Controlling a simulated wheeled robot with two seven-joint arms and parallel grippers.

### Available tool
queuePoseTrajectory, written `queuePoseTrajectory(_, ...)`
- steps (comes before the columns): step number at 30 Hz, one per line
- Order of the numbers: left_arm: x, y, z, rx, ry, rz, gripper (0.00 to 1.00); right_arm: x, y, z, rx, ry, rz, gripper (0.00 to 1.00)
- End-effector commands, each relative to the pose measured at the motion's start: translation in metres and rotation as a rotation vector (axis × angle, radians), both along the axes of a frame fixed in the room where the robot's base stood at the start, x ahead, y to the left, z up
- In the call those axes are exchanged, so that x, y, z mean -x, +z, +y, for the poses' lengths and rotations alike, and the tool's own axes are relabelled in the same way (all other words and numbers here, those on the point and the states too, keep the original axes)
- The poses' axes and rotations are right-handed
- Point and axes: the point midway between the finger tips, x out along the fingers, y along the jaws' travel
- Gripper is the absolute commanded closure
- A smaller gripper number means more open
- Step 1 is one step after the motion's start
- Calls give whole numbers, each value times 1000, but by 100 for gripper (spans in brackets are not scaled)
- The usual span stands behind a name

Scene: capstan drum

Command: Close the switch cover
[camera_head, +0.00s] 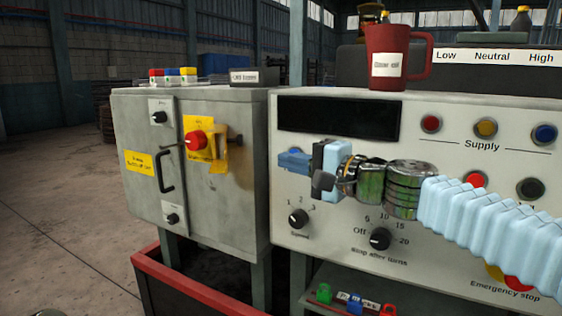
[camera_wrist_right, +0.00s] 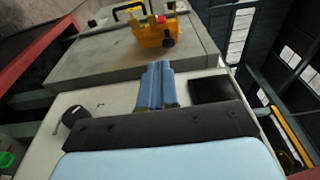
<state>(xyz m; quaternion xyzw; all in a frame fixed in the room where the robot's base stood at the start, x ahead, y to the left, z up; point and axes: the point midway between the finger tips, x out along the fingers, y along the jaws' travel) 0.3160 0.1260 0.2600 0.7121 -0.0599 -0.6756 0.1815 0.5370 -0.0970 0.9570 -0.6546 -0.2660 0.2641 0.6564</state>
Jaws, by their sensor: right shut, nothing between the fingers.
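The yellow switch cover (camera_head: 219,156) is on the front of the grey cabinet (camera_head: 225,215). It appears to stand out from the face, to the right of the red rotary switch (camera_head: 196,141), which is exposed. In the right wrist view the yellow cover (camera_wrist_right: 153,38) is beyond the fingertips, with red of the switch (camera_wrist_right: 161,18) showing past it. My right gripper (camera_head: 294,162) is shut and empty, its blue fingers pointing left. It is in front of the control panel, right of the cover and apart from it. My left gripper is not in view.
The control panel (camera_head: 340,228) with knobs and buttons stands right of the cabinet. A red mug (camera_head: 388,58) is on top of it. The cabinet has a black handle (camera_head: 166,172). Small coloured objects lie on a shelf below. Space before the cabinet looks clear.

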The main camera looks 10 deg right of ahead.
Motion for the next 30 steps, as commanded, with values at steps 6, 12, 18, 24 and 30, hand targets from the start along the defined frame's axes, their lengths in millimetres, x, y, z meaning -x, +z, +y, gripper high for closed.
queuePoseTrajectory(6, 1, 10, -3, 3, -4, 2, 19, -35, 1, 34, 2, 3, 4, 100)
queuePoseTrajectory(12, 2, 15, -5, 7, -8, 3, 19, -56, 0, 65, 2, 3, 2, 100)
queuePoseTrajectory(18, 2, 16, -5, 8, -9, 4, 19, -56, -1, 88, 3, 2, 1, 100)
queuePoseTrajectory(24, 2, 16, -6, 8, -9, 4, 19, -56, -1, 94, 3, 0, 1, 100)
queuePoseTrajectory(30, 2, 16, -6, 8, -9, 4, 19, -56, -1, 94, 3, 0, 1, 100)
